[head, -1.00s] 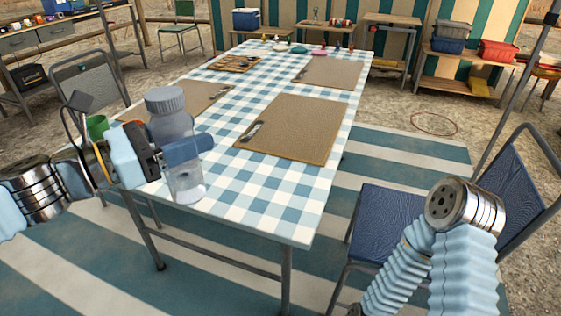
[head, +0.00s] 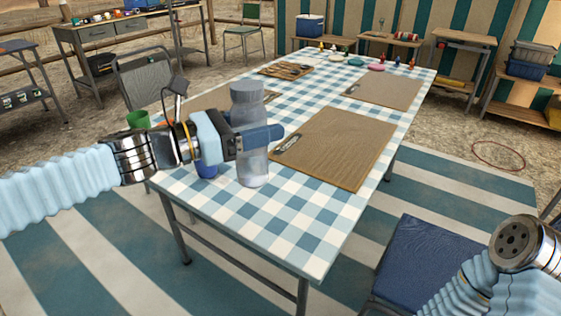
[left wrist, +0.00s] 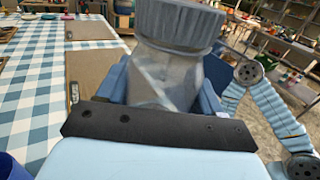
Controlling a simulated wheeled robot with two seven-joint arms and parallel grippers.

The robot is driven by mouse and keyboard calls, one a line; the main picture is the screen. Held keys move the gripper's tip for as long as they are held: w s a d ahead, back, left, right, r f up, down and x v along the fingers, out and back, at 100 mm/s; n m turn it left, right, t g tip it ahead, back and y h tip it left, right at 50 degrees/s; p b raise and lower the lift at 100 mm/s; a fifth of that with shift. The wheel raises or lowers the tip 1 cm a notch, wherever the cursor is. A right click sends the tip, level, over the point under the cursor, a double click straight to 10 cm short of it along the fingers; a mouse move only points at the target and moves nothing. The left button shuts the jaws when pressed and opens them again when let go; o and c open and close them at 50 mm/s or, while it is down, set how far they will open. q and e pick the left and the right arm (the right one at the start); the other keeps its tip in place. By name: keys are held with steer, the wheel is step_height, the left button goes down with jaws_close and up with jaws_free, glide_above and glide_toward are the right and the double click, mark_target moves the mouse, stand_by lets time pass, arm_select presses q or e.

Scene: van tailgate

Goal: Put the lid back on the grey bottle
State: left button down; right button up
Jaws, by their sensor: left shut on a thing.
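The grey bottle (head: 252,154) is upright in my left gripper (head: 262,140), whose blue fingers are shut around its body. A wide ribbed grey lid (head: 247,91) sits on top of the bottle. In the left wrist view the lid (left wrist: 179,24) covers the bottle's mouth, with the cloudy bottle body (left wrist: 165,78) below it between the fingers. The bottle shows against the near left part of the table; I cannot tell whether its base touches the cloth. My right arm shows at the lower right, but its gripper is not visible.
The checked table (head: 295,235) holds several brown boards, the nearest one (head: 335,148) right of the bottle. A green cup (head: 138,119) and a blue cup (head: 206,169) stand at the left. A blue chair (head: 420,255) is at the right. The near cloth is clear.

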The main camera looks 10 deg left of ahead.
arm_select(q)
steer(key=w+d+f+b, duration=0.1)
steer(key=w+d+f, duration=0.1)
steer(key=w+f, duration=0.5)
steer(key=shift+w+b, duration=0.3)
steer(key=shift+w, duration=0.2)
steer(key=shift+w+f+b, duration=0.15)
steer(key=shift+f+b, duration=0.05)
steer(key=shift+f, duration=0.7)
steer(key=shift+w+f+b, duration=0.1)
steer(key=shift+f+b, duration=0.05)
steer(key=shift+f, duration=0.75)
steer(key=shift+f, duration=0.1)
steer(key=c, duration=0.6)
jaws_free()
steer(key=o, duration=0.4)
steer(key=shift+o, duration=0.2)
